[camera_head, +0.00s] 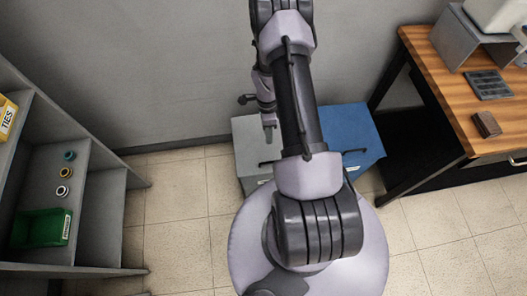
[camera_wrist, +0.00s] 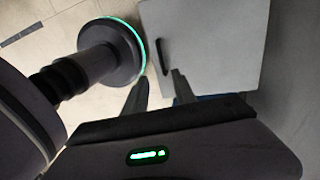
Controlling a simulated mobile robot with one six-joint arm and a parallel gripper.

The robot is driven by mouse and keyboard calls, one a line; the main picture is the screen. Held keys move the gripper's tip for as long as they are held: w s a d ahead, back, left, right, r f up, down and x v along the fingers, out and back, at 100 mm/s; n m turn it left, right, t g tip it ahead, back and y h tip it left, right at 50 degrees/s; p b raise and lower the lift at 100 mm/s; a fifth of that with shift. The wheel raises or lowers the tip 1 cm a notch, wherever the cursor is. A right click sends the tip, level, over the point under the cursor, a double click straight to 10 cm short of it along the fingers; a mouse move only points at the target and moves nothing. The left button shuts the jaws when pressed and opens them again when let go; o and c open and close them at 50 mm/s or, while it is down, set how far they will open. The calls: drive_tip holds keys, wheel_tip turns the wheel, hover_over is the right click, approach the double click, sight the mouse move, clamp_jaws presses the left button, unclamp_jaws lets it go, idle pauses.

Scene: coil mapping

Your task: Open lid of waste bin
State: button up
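Two lidded bins stand side by side against the wall: a grey bin (camera_head: 246,150) and a blue bin (camera_head: 362,135). I cannot tell which one the task means. Both lids look shut, and each has a dark handle near its front edge. My gripper (camera_head: 269,134) is over the grey bin; my arm hides part of both bins. In the wrist view, the grey lid (camera_wrist: 215,40) lies beyond the fingers, with its black handle (camera_wrist: 163,57) near the fingertips. My gripper (camera_wrist: 158,77) is open, its fingers apart and nothing seen between them. Contact with the handle is not clear.
A wooden workbench (camera_head: 437,75) stands at the right, with a dark block (camera_head: 486,124) on it. A grey shelf (camera_head: 100,210) at the left holds a green tray (camera_head: 38,228) and several rings. Tiled floor (camera_head: 175,215) is clear between shelf and bins.

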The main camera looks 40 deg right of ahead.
drive_tip(key=b, duration=0.5)
hover_over(268, 159)
drive_tip(key=s+a, duration=0.2)
wheel_tip(268, 159, down, 16)
drive_tip(key=shift+d, duration=0.15)
drive_tip(key=shift+c, duration=0.4)
clamp_jaws()
drive_tip(key=shift+r, duration=0.1)
